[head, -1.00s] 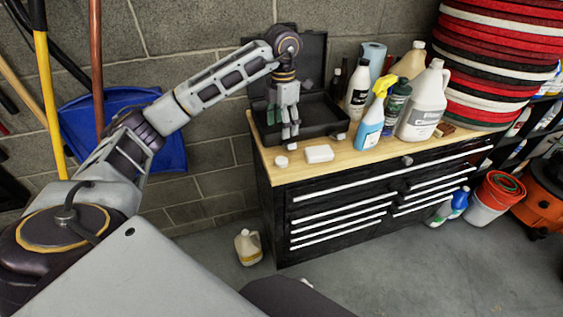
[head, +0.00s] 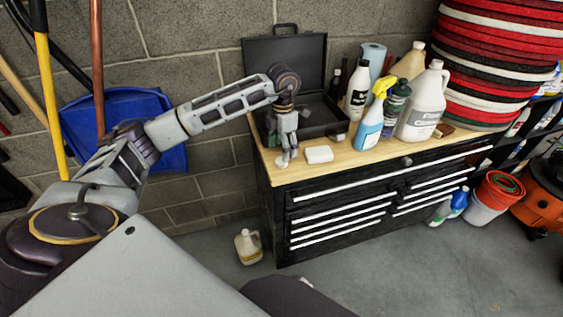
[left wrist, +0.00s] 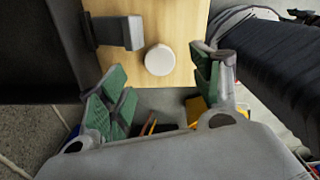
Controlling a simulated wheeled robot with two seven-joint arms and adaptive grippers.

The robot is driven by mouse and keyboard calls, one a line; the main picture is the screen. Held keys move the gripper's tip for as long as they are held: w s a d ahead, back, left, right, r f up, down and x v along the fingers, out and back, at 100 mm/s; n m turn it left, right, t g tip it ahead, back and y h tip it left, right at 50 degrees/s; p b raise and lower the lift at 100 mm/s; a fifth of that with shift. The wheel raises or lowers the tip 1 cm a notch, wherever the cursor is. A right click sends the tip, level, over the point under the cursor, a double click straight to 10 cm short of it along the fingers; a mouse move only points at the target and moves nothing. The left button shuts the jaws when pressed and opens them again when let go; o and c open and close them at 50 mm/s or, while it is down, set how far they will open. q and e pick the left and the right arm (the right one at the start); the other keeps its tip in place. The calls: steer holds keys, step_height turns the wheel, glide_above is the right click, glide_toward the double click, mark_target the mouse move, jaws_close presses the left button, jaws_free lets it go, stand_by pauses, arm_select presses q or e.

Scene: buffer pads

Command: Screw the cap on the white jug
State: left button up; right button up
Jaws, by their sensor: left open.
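The white jug (head: 424,102) stands upright at the right of the wooden bench top, with a handle and a dark-lettered label. I cannot tell whether its mouth is covered. A round white cap (left wrist: 159,60) lies flat on the wood near the bench's left front corner. My left gripper (head: 285,158) points down over the cap, largely hiding it in the head view. In the left wrist view its green-padded fingers (left wrist: 163,92) are spread wide and empty, with the cap between and slightly beyond them. My right gripper is not in view.
A black open case (head: 318,120) stands behind my gripper. A white block (head: 319,154) lies just right of it. A blue spray bottle (head: 369,126) and several other bottles crowd the jug's left side. Stacked red and white pads (head: 490,60) rise behind the jug.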

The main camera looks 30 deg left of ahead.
mark_target(281, 162)
arm_select(q)
steer(key=shift+f, duration=0.1)
stand_by(0.3)
steer(key=shift+f+p, duration=0.6)
steer(key=shift+f, duration=1.95)
steer(key=c, duration=0.8)
